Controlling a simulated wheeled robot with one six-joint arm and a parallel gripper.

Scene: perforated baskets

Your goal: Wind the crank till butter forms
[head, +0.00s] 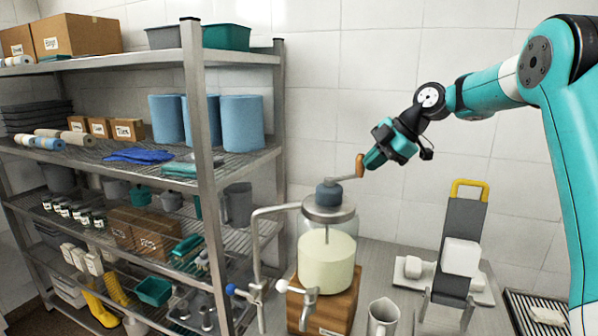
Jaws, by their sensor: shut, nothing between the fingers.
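A glass churn jar (327,257) stands on a wooden block (340,300) on the counter. It holds a pale cream-coloured mass in its lower part, with a thin rod running down into it. On its lid is a dark blue-grey hub (329,194), from which a crank arm reaches up to the right. The crank's brown wooden handle (359,166) stands upright at the arm's end. My gripper (372,160) comes in from the upper right, shut, with its tip right beside the handle. Whether they touch is unclear.
A metal shelf rack (200,100) with boxes, blue rolls and bins fills the left. A bent pipe with taps (256,290) stands beside the churn. A metal jug (383,316) and a grey stand with a yellow handle (468,188) are to the right.

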